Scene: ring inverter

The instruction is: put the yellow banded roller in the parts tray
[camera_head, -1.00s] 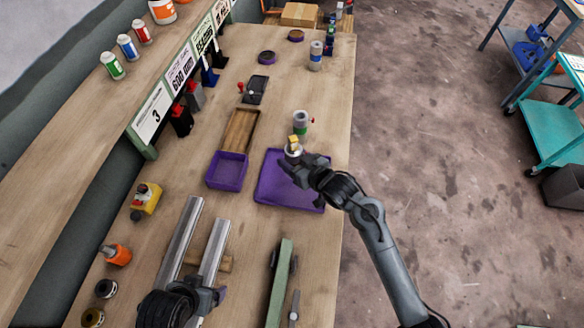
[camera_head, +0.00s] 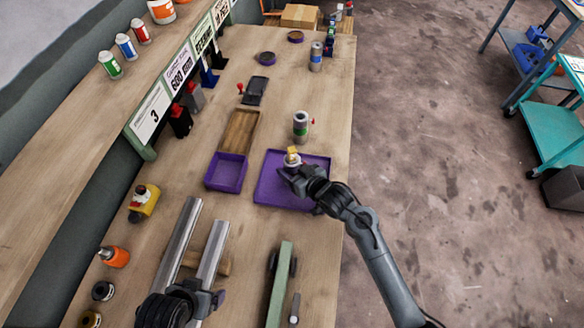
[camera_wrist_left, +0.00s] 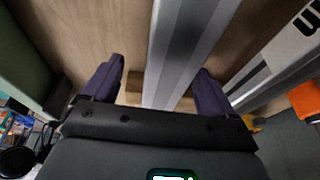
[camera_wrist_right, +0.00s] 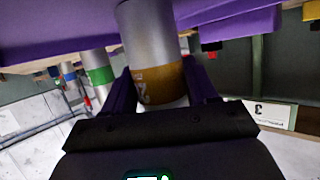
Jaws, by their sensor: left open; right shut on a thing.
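The yellow banded roller (camera_head: 292,161) is a grey cylinder, upright or nearly so, over the far part of the flat purple tray (camera_head: 268,194). My right gripper (camera_head: 290,170) is shut on it. In the right wrist view the roller (camera_wrist_right: 150,40) sits between the jaws at its amber-yellow band. Its far end reaches close to the purple tray surface (camera_wrist_right: 60,30); I cannot tell if they touch. My left gripper (camera_head: 212,298) is open and empty at the near end of two metal rails. In the left wrist view one rail (camera_wrist_left: 185,50) passes between its fingers.
A green banded roller (camera_head: 300,127) stands just beyond the tray, and a blue banded one (camera_head: 316,56) farther back. A small purple bin (camera_head: 226,172) is left of the tray. A green bar (camera_head: 280,285) lies in front. The tray's near part is clear.

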